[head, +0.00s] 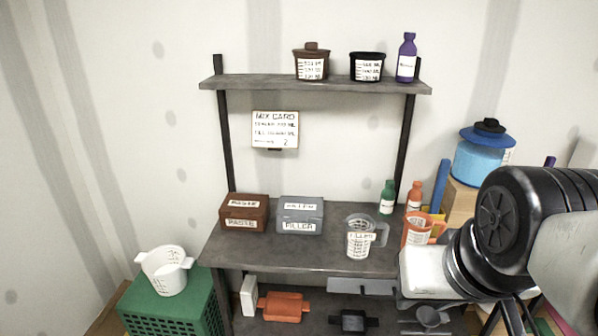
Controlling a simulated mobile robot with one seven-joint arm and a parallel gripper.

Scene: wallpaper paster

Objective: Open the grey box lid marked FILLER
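The grey box (300,216) marked FILLER stands on the grey workbench, left of its middle. Its lid looks closed, with one label on top and another on the front. My arm comes in from the right, large and black and white. A pale block that seems to be my gripper (428,272) is at its end, over the bench's right front, to the right of the grey box and apart from it. I cannot make out its fingers or whether it holds anything.
A brown PASTE box (245,213) stands close left of the grey box. A clear measuring jug (361,238) is to its right, with an orange jug (418,231) and bottles beyond. An upper shelf (290,84) holds pots. Bench in front of the boxes is clear.

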